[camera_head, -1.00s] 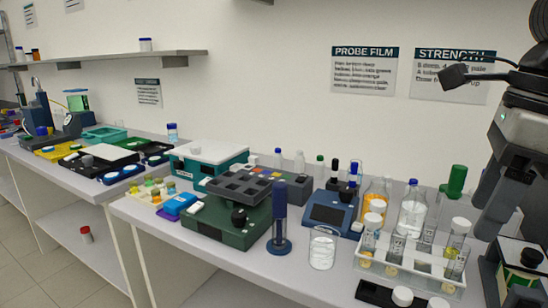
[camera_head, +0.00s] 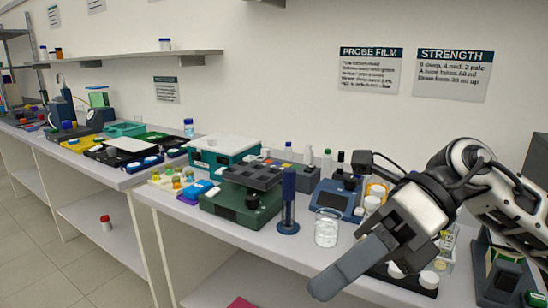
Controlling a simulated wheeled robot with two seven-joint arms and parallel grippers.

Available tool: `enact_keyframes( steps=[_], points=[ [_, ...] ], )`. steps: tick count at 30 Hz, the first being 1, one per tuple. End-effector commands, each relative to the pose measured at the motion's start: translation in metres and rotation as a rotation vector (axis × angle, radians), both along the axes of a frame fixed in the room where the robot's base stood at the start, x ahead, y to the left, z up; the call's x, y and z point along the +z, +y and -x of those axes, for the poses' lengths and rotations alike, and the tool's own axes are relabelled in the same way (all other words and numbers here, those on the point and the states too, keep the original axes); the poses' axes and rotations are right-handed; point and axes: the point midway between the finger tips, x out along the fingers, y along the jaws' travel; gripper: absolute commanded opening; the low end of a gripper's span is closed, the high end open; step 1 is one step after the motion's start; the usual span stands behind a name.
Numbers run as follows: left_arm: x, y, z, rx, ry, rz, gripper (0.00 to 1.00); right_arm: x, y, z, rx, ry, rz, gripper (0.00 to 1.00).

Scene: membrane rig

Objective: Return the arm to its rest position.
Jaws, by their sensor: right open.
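My right arm (camera_head: 475,170) comes in from the right, and its gripper (camera_head: 345,268) points down and to the left over the front of the bench. The gripper is open, with nothing seen between its dark grey fingers. It hides much of the rack of vials (camera_head: 446,243) and the bottles behind it. A glass beaker (camera_head: 326,231) stands just left of the wrist, apart from it in the picture. My left gripper is not in view.
A dark blue upright tool (camera_head: 288,200), a green device with a grey block (camera_head: 240,208) and a blue instrument (camera_head: 333,197) stand left of the arm. A black and green box (camera_head: 503,272) is at the right. The front bench edge is near the gripper.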

Motion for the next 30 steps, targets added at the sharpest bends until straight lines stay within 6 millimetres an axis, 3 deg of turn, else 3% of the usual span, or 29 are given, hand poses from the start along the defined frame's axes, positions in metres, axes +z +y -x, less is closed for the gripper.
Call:
enact_keyframes(
  steps=[1,5,8,11,14,15,19,24,27,29,30],
  points=[
    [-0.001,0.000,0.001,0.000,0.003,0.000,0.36,-0.001,0.018,0.004,-0.017,0.118,-0.129,0.57],
    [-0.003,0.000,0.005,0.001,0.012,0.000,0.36,0.009,0.044,-0.006,-0.146,0.432,-0.456,0.57],
    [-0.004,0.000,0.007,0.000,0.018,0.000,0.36,0.007,0.046,-0.031,-0.305,0.694,-0.675,0.57],
    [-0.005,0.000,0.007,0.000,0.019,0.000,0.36,-0.015,0.035,-0.063,-0.508,0.970,-0.858,0.57],
    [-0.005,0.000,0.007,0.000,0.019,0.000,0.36,-0.062,0.013,-0.092,-0.756,1.257,-0.997,0.57],
    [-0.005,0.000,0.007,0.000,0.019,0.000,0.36,-0.088,0.003,-0.100,-0.866,1.372,-1.040,0.57],
    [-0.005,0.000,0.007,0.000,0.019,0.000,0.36,-0.183,-0.030,-0.101,-1.222,1.708,-1.108,0.57],
    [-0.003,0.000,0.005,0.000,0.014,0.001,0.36,-0.296,-0.062,-0.057,-1.636,2.051,-1.082,0.57],
    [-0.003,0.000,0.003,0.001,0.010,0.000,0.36,-0.344,-0.074,-0.021,-1.828,2.196,-1.033,0.57],
    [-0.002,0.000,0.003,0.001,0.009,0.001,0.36,-0.364,-0.079,-0.002,-1.916,2.260,-1.004,0.57],
    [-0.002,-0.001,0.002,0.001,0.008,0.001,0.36,-0.374,-0.081,0.009,1.920,-2.245,0.964,0.57]
  ],
)
